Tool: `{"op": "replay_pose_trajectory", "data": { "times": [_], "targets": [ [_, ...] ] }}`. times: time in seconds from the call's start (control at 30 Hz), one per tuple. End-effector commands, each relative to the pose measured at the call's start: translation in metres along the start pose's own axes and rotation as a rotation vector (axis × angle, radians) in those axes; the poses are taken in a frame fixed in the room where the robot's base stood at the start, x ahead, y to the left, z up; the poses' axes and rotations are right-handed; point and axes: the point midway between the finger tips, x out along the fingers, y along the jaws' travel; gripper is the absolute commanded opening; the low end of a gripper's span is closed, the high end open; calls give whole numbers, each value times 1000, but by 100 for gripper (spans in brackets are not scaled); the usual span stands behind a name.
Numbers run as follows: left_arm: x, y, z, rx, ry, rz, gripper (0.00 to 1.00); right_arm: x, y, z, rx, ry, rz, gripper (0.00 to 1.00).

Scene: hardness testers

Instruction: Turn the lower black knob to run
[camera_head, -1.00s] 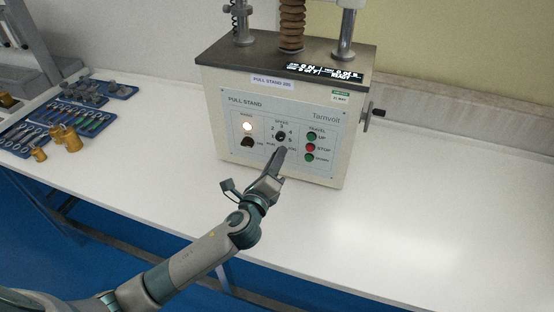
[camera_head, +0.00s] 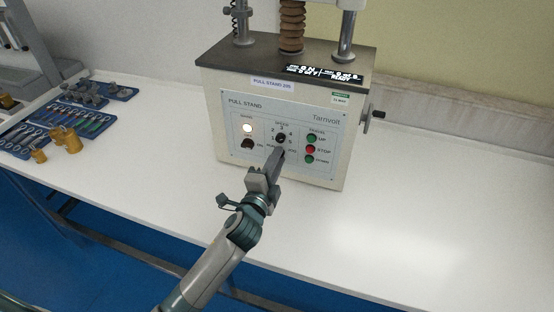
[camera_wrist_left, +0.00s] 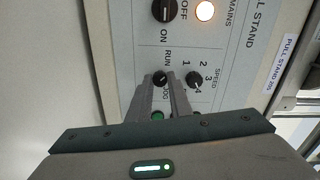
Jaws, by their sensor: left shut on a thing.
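The pull stand (camera_head: 285,120) is a cream machine with a grey front panel on the white bench. Its lower black knob (camera_wrist_left: 160,77), with RUN lettering beside it, shows between my left fingertips in the left wrist view. In the head view the gripper mostly covers that knob. My left gripper (camera_head: 279,155) comes up from the lower left, its tips at the panel below the speed knob (camera_head: 280,138). It is shut on the lower knob, which also shows the fingers around it in the left wrist view (camera_wrist_left: 161,82). My right gripper is not in view.
The black mains knob (camera_head: 247,144) and lit lamp (camera_head: 247,128) are left of the gripper. Green and red travel buttons (camera_head: 310,148) are to its right. A side crank (camera_head: 373,115) sticks out. Blue tool trays (camera_head: 85,120) and brass weights (camera_head: 39,155) lie left. The right bench is clear.

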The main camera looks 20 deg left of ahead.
Motion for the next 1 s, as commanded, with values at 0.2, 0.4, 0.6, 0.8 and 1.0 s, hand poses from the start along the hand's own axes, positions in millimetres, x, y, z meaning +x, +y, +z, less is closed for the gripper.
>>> {"op": "replay_pose_trajectory", "data": {
  "times": [0.2,0.4,0.6,0.8,1.0],
  "targets": [
    [0,2,0,-33,-1,3,0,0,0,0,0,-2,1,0],
    [0,2,0,-34,-1,3,0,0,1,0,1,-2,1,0],
    [0,2,0,-33,-1,3,35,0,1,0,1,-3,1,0],
    [0,1,0,-33,0,2,37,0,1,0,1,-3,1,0],
    [-2,1,0,-32,0,1,37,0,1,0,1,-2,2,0]
  ]
}}
